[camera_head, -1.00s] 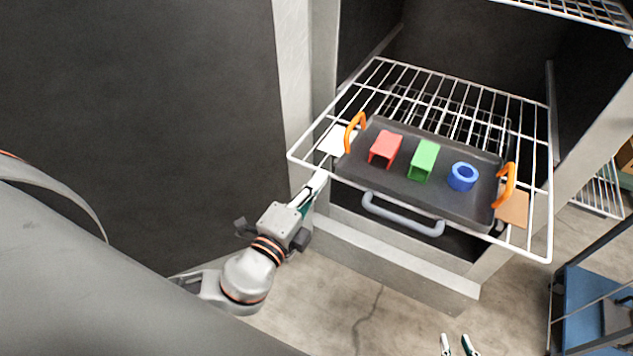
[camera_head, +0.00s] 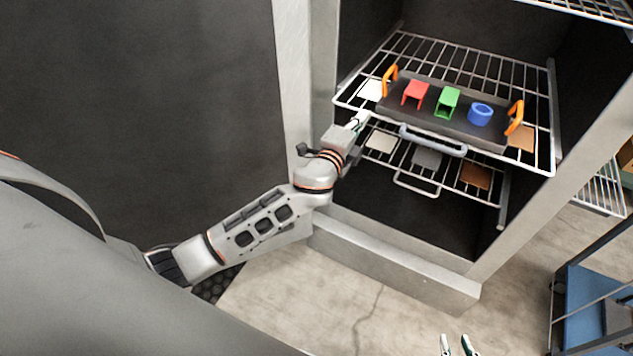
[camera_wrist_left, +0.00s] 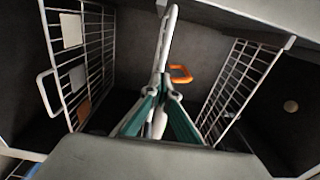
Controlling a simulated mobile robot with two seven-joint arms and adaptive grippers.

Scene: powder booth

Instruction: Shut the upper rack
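The upper rack (camera_head: 545,150), a white wire rack, sticks part way out of the dark oven cavity. My left gripper (camera_head: 360,120) is at the rack's front left corner. In the left wrist view its fingers (camera_wrist_left: 161,90) close together around the rack's edge, seen nearly edge-on. My right gripper (camera_head: 458,346) shows only its fingertips at the bottom edge, apart and empty.
A lower rack (camera_head: 415,187) with a handle and white, grey and brown plates sits beneath. Another wire rack (camera_head: 590,12) is above right. The oven's left post (camera_head: 300,90) is close to my left arm. A blue cart (camera_head: 590,310) stands at right.

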